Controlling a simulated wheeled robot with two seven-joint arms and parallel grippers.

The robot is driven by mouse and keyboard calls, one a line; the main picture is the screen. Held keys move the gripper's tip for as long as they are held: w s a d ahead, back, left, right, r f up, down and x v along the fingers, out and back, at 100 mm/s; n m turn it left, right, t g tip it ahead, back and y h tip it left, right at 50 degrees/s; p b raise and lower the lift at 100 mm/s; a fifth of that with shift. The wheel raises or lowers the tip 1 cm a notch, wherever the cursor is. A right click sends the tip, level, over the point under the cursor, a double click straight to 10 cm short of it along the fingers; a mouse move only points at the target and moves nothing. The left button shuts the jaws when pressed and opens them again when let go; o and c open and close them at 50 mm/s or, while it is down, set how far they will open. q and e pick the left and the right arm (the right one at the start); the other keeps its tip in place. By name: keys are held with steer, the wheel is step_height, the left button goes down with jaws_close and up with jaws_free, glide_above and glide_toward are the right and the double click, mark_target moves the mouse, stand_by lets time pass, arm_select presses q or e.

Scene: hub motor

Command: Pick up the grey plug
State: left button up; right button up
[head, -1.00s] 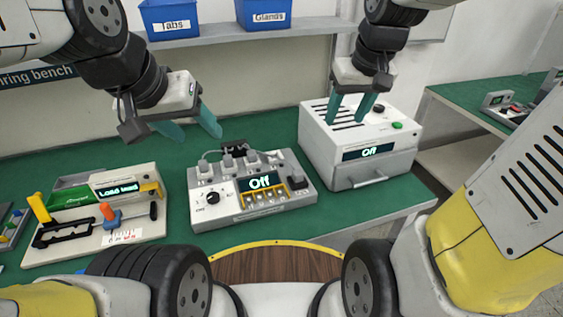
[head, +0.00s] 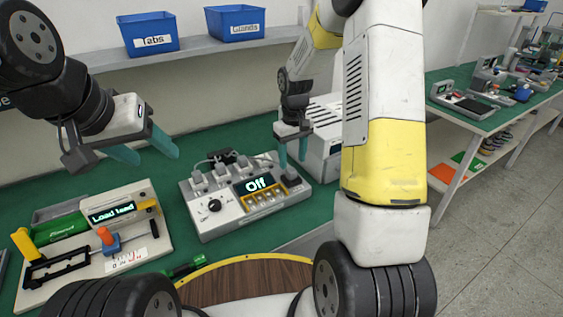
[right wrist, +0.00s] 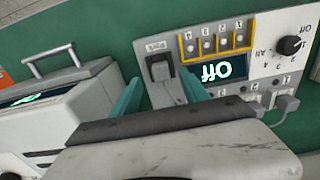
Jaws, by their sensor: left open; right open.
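The switch box (head: 215,218) stands on the green bench with its display reading "Off". A row of light grey plugs (head: 197,182) with cords sits along its back edge. In the right wrist view a grey plug-like piece (right wrist: 161,72) sits at the labelled corner of the box (right wrist: 205,95). My right gripper (head: 293,160) points down over that right end of the box. It is open, and its fingers (right wrist: 160,95) are on either side of the grey piece; I cannot tell whether they touch it. My left gripper (head: 156,158) is open and empty, left of the box.
A tester reading "Load lead" (head: 112,212) stands at the left. A white machine (head: 325,125) stands behind my right arm, partly hidden. Blue bins "Tabs" (head: 149,33) and "Glands" (head: 235,22) sit on the shelf. A round wooden-topped surface (head: 245,282) is at the front.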

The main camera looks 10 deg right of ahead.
mark_target(291, 169)
step_height(291, 169, down, 4)
steer(key=shift+w+a+f, duration=0.1)
jaws_close()
stand_by(0.5)
steer(key=shift+r, duration=0.6)
steer(key=r, duration=0.1)
steer(key=s+r, duration=0.1)
steer(key=shift+r, duration=0.3)
steer(key=s+d+r, duration=0.1)
steer(key=s, duration=1.4)
steer(key=shift+d, duration=0.2)
